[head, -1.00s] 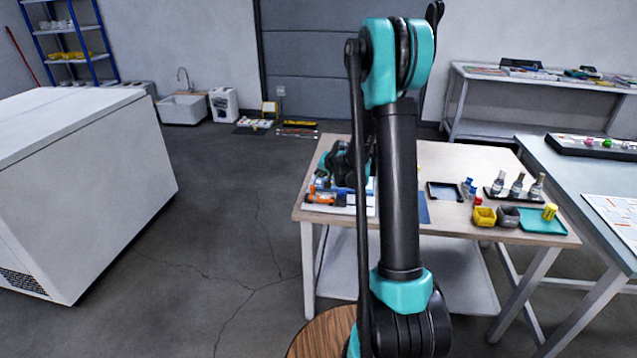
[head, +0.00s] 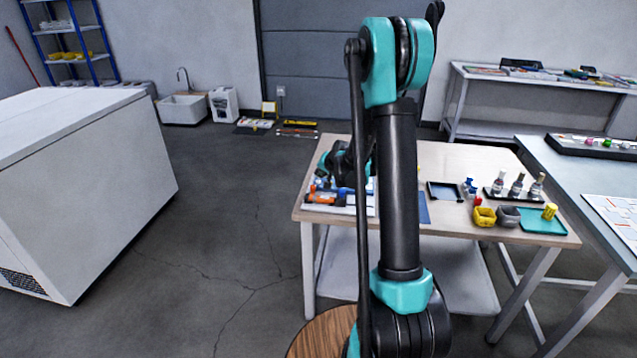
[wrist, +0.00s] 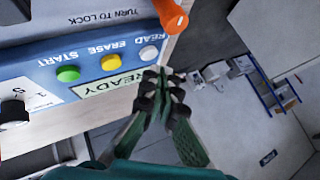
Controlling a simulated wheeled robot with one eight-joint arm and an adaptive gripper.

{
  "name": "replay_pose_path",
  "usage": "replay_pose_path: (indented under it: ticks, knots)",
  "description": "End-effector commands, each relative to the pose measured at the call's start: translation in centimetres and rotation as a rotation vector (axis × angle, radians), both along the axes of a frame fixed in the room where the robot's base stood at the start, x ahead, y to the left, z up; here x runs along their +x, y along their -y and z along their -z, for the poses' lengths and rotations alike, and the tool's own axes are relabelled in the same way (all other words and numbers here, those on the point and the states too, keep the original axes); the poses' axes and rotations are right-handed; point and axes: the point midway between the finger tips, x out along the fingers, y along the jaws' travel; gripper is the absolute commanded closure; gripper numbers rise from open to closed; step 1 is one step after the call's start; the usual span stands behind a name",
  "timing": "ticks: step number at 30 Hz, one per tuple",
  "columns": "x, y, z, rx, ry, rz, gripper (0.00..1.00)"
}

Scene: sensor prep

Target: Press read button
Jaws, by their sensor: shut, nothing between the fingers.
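The read button (wrist: 149,52) is the white round button at the right end of a blue panel (wrist: 40,75) in the wrist view, under the label READ. A yellow erase button (wrist: 110,62) and a green start button (wrist: 68,73) sit to its left. My gripper (wrist: 163,76) is shut and empty. Its fingertips appear just below and right of the white button in the picture; I cannot tell whether they touch the panel. In the head view the arm's end is over the table's left side, partly hidden behind my arm, and the button cannot be made out.
An orange handle (wrist: 172,14) sticks out near the read button. A black knob (wrist: 14,112) is at the panel's left. On the table (head: 455,155) stand a yellow bin (head: 484,217), a grey bin (head: 508,216), a teal tray (head: 543,226) and small bottles at the right.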

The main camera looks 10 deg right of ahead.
Motion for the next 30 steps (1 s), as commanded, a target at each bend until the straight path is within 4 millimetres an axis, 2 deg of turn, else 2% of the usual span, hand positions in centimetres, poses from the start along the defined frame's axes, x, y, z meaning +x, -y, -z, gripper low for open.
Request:
replay_pose_path:
  ticks: [10,30]
  knots:
    - [0.0,0.0,0.8,0.0,0.0,0.0,1.0]
    - [0.0,0.0,1.1,0.0,0.0,0.0,1.0]
